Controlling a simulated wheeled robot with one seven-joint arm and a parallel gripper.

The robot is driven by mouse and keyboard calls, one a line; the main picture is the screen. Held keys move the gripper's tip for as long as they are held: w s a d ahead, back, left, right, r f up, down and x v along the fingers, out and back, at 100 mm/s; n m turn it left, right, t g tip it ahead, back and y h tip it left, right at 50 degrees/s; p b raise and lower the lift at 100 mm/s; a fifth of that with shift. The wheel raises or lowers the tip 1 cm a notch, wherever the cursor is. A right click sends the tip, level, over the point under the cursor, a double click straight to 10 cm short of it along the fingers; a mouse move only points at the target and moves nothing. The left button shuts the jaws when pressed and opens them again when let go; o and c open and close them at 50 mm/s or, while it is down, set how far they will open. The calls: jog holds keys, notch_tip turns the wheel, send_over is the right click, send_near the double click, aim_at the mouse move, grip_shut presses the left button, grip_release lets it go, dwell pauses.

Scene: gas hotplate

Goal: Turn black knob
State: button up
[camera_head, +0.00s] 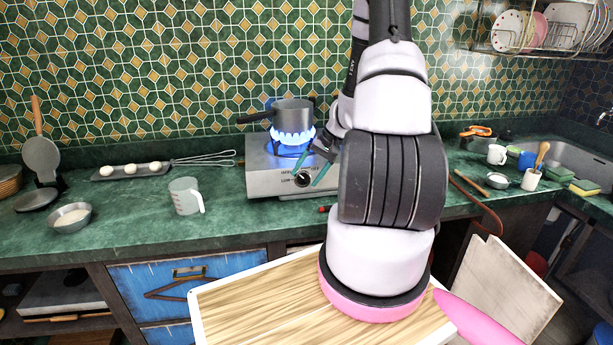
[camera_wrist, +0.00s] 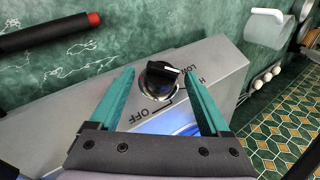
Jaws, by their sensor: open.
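The black knob (camera_wrist: 159,79) is on the front panel of the silver gas hotplate (camera_head: 262,176). It has a white pointer mark, and the panel around it reads OFF, LOW and a partly hidden H. In the head view the knob (camera_head: 303,179) shows between my fingertips. My gripper (camera_wrist: 161,76) is open, its two teal fingers on either side of the knob with gaps to both. In the head view my gripper (camera_head: 312,169) is at the hotplate's front. A blue flame (camera_head: 290,139) burns under the dark saucepan (camera_head: 294,116).
A measuring cup (camera_head: 184,196) stands on the green counter left of the hotplate, with a whisk (camera_head: 205,159) and a tray of eggs behind. A red-tipped black stick (camera_wrist: 48,35) lies by the panel. My arm hides the counter to the right.

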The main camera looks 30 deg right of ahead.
jog(key=v, duration=1)
jog(key=shift+r, duration=0.1)
jog(key=s+a+r+n+h, duration=0.1)
jog(key=s+a+r, duration=0.1)
jog(key=a+r, duration=0.55)
jog(key=s+a+r+n+h, duration=0.15)
jog(key=a+r, duration=0.25)
jog(key=r, duration=0.6)
jog(key=s+a+r+t, duration=0.2)
jog(key=s+a+r, duration=0.2)
jog(key=s, duration=0.3)
jog(key=s+a+r+t+h, duration=0.1)
jog(key=s+a+r+t, duration=0.1)
jog(key=s+a+r, duration=0.2)
jog(key=v, duration=0.4)
jog(key=shift+s+a+r, duration=0.15)
jog(key=shift+s+a, duration=0.2)
jog(key=shift+s, duration=0.25)
